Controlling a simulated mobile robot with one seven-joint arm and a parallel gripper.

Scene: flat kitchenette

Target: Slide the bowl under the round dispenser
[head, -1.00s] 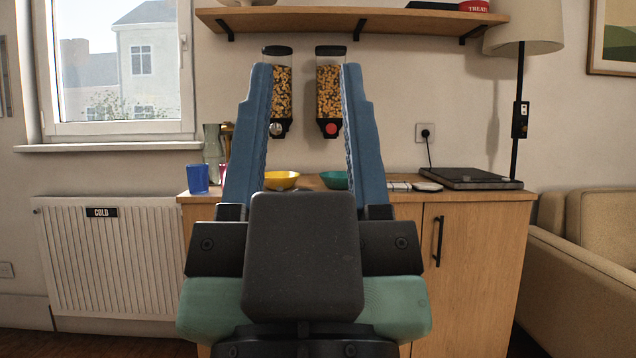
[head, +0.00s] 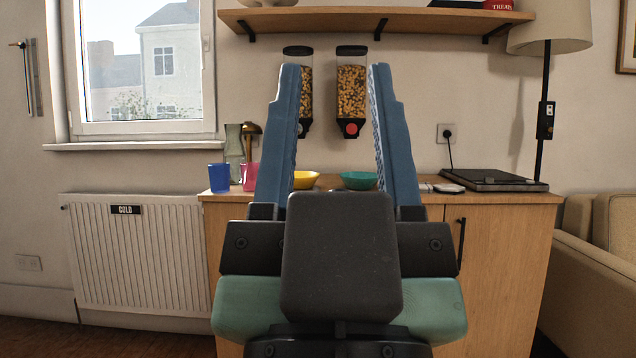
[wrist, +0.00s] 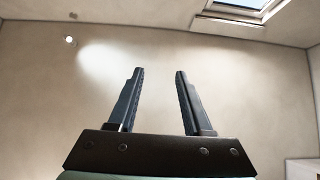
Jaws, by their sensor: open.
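Two cereal dispensers hang on the wall. The left dispenser (head: 306,92) is partly hidden by my left finger. The right dispenser (head: 351,92) has a red knob (head: 352,128); the left one's knob is mostly hidden now. A yellow bowl (head: 306,180) stands on the counter (head: 480,199) below the left dispenser, partly behind my finger. A teal bowl (head: 360,180) stands below and slightly right of the right dispenser. My gripper (head: 336,68) is raised, open and empty, well in front of the counter. The wrist view shows its fingers (wrist: 158,72) apart against bare wall.
A blue cup (head: 219,177), a pink cup (head: 249,177) and a glass vase (head: 234,145) stand at the counter's left. A dark flat appliance (head: 490,180) lies at its right. A shelf (head: 345,20) is above the dispensers. A sofa (head: 590,265) stands at right.

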